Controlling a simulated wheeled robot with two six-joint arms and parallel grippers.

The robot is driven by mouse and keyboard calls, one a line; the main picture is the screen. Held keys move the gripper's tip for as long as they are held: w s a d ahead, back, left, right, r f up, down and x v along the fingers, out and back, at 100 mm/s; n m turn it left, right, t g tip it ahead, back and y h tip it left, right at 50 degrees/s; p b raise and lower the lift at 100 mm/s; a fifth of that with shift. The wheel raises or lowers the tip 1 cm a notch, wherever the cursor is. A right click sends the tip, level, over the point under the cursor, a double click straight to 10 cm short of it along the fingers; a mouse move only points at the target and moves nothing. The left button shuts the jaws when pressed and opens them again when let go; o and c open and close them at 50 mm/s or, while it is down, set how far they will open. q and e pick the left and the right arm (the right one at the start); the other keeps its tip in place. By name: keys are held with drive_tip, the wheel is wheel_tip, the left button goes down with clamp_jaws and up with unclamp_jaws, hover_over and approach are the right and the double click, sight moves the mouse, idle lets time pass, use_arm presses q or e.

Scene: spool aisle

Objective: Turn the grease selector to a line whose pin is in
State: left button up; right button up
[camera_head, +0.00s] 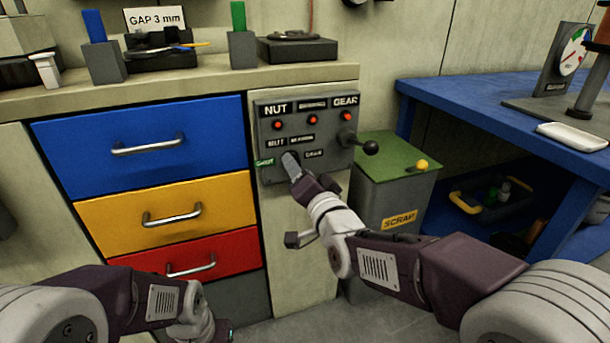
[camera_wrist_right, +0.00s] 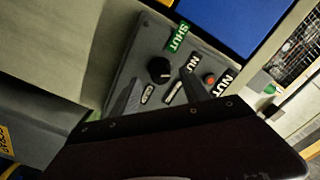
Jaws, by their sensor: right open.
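The grey grease panel (camera_head: 330,140) is on the cabinet front, right of the drawers. Its top row has three red round pins or lamps (camera_head: 312,119) under labels; NUT and GEAR are readable. I cannot tell which pins are in. The black selector knob (camera_wrist_right: 158,69) shows in the right wrist view, near the green SHUT label (camera_wrist_right: 179,37) and several small line labels. Its pointing direction is unclear. My right gripper (camera_wrist_right: 161,92) is open, its fingers either side of the knob, contact unclear. It hides the knob in the head view. My left gripper (camera_head: 212,328) is low at the front, jaws unclear.
A lever with a black ball (camera_head: 370,147) sticks out at the panel's right. A green-topped SCRAP bin (camera_head: 398,165) stands beside it. Blue, yellow and red drawers (camera_head: 150,145) lie left. A blue bench (camera_head: 480,110) is at right.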

drive_tip(key=p+v, duration=0.1)
drive_tip(key=v, duration=0.5)
drive_tip(key=shift+s+p, duration=0.25)
drive_tip(key=shift+p, duration=0.1)
